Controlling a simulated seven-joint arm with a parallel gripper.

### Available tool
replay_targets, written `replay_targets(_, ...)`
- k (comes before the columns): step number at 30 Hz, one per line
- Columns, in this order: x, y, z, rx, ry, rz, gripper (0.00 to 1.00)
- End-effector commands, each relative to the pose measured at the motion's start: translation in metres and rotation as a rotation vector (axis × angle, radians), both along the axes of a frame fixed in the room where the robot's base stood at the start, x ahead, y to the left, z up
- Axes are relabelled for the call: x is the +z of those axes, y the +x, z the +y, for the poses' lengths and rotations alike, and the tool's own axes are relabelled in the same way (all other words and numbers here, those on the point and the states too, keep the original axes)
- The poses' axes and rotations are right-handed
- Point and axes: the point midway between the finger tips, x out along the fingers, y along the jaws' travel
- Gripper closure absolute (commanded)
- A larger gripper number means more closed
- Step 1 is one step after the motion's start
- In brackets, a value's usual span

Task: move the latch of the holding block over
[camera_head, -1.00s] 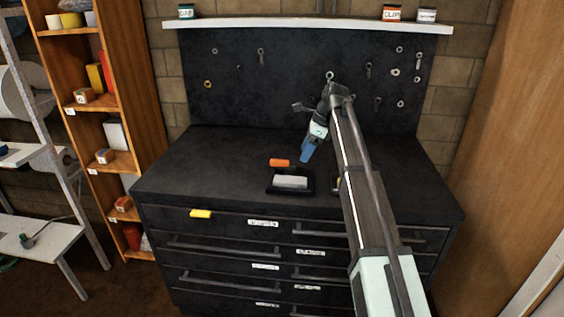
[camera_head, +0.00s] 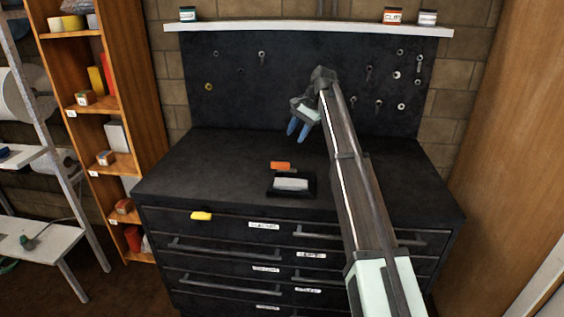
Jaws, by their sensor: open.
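A small dark block (camera_head: 306,192) with a light grey piece (camera_head: 291,184) on it sits near the front middle of the black bench top. An orange piece (camera_head: 280,166) lies at its back left edge; I cannot tell which part is the latch. A yellow piece (camera_head: 201,216) shows at the front edge of the bench, on the left. My gripper (camera_head: 297,130) has two blue fingers, apart and empty. It hangs in the air above and behind the block, touching nothing.
The black bench top (camera_head: 400,185) is otherwise largely clear. A dark pegboard (camera_head: 225,100) with several rings and hooks stands behind it, under a white shelf (camera_head: 310,30). An orange shelf unit (camera_head: 130,160) stands at the left, a wooden panel (camera_head: 515,130) at the right.

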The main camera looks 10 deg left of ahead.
Motion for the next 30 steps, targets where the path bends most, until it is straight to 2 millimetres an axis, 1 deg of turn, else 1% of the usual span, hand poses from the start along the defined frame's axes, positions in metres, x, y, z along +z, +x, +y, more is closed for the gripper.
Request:
replay_targets(3, 0.0015, 0.0039, 0.0007, 0.195, -0.001, -0.081, 0.6)
replay_targets(10, 0.0027, 0.0075, 0.0012, 0.587, -0.002, -0.243, 0.6)
replay_targets(24, 0.0029, 0.0084, 0.0013, 1.385, -0.004, -0.573, 0.6)
replay_targets(30, 0.0029, 0.0083, 0.0012, 1.678, -0.003, -0.694, 0.6)
